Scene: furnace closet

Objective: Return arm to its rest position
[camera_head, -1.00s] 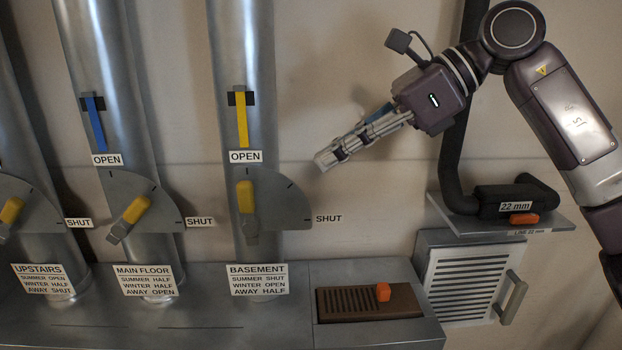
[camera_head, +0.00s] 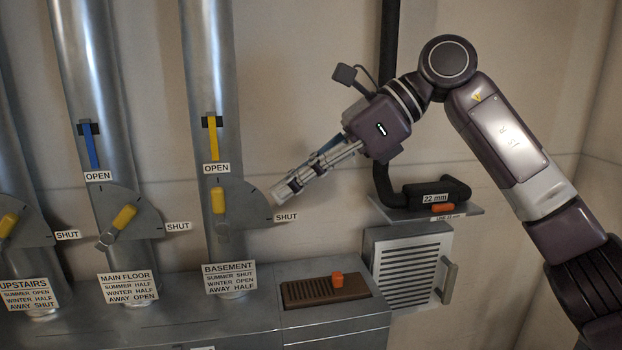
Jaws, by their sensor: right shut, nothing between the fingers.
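My right arm comes in from the right edge, bent at the elbow. My right gripper (camera_head: 279,198) is shut and empty. In the picture its tips are just right of the basement damper's plate, by its SHUT label; I cannot tell the depth gap. The basement damper's yellow handle (camera_head: 218,200) stands upright under the OPEN label. The main floor handle (camera_head: 124,217) and the upstairs handle (camera_head: 8,224) are tilted. My left gripper is not in view.
Below stand a grey bench (camera_head: 330,320) and a brown slotted slider with an orange knob (camera_head: 337,279). At the right are a black pipe on a shelf with an orange piece (camera_head: 443,207) and a white louvred door (camera_head: 407,272) with a handle. Bare wall lies between.

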